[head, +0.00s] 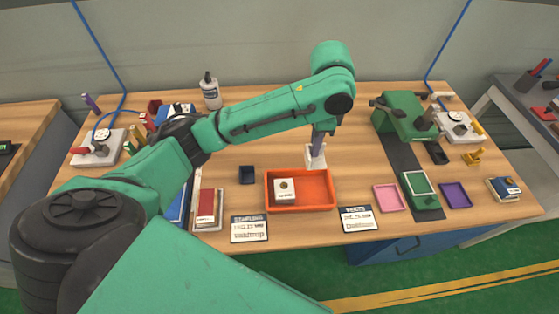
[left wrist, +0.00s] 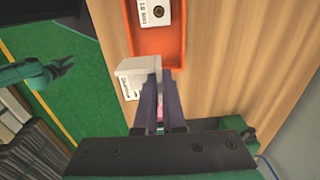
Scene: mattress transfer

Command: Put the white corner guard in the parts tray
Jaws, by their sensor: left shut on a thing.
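The white corner guard (head: 316,160) is between the fingertips of my left gripper (head: 318,146), which points down and is shut on it. In the head view the guard is just behind the back right edge of the orange tray (head: 333,190). In the left wrist view the guard (left wrist: 141,68) is at the fingertips of my left gripper (left wrist: 158,82), beside the near end of the tray (left wrist: 160,51). Its height above the table is hard to judge. My right gripper (left wrist: 66,66) shows small in the left wrist view, fingers apart and empty, over the green floor.
A white box with a round mark (head: 285,191) sits in the tray's left part; its right part is bare. Two label cards lie in front. A green machine (head: 404,116) stands at the right.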

